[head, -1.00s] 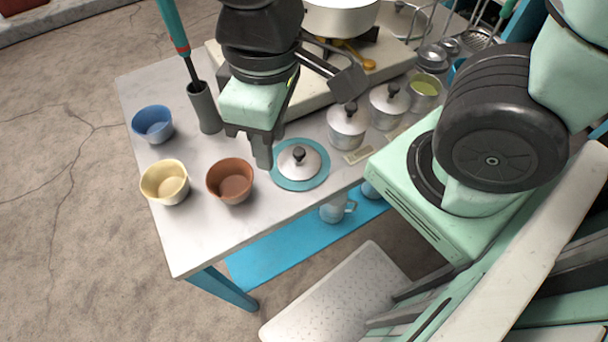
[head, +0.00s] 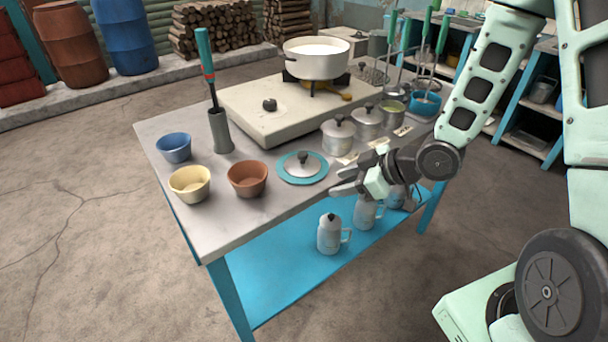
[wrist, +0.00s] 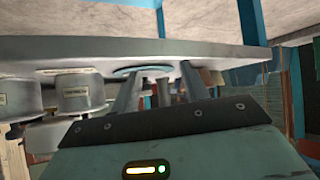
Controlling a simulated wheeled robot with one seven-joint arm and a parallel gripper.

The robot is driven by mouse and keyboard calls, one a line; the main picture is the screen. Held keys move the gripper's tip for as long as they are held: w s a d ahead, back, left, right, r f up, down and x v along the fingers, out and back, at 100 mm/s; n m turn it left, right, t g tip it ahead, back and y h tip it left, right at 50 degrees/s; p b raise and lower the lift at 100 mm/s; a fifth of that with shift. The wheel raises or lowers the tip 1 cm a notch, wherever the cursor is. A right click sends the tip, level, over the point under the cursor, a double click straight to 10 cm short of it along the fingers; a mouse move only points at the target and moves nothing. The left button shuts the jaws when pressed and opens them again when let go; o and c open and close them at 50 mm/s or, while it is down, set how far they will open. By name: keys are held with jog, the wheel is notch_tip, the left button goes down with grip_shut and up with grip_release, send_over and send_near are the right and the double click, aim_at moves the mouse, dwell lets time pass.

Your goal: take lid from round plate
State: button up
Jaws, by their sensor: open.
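A silver lid (head: 305,164) with a dark knob lies on a round teal plate (head: 283,175) near the front edge of the table. My gripper (head: 338,183) is just right of the plate in the head view, fingers apart and pointing left toward the lid. Nothing is held. In the wrist view, the plate (wrist: 128,71) shows beyond and between the two spread fingers (wrist: 160,75); the picture looks upside down. The lid is mostly unclear there. I cannot tell the exact gap between fingertips and lid.
A brown bowl (head: 247,179) stands close left of the plate, with yellow (head: 190,184) and blue (head: 174,148) bowls further left. Lidded silver canisters (head: 338,136) stand behind my gripper. A stove (head: 245,105) carries a white pot (head: 316,62).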

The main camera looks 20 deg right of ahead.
jog(key=s+d+m+t+y+b, duration=0.1)
jog(key=d+t+y+b, duration=0.1)
jog(key=d+t+y, duration=0.25)
jog(key=t, duration=0.1)
send_near(303, 153)
jog(key=shift+m, duration=0.3)
jog(key=x, duration=1)
jog(key=shift+a+f+p, duration=0.1)
jog(key=shift+f+p, duration=0.1)
jog(key=shift+p, duration=0.2)
jog(key=shift+c, duration=0.4)
grip_shut()
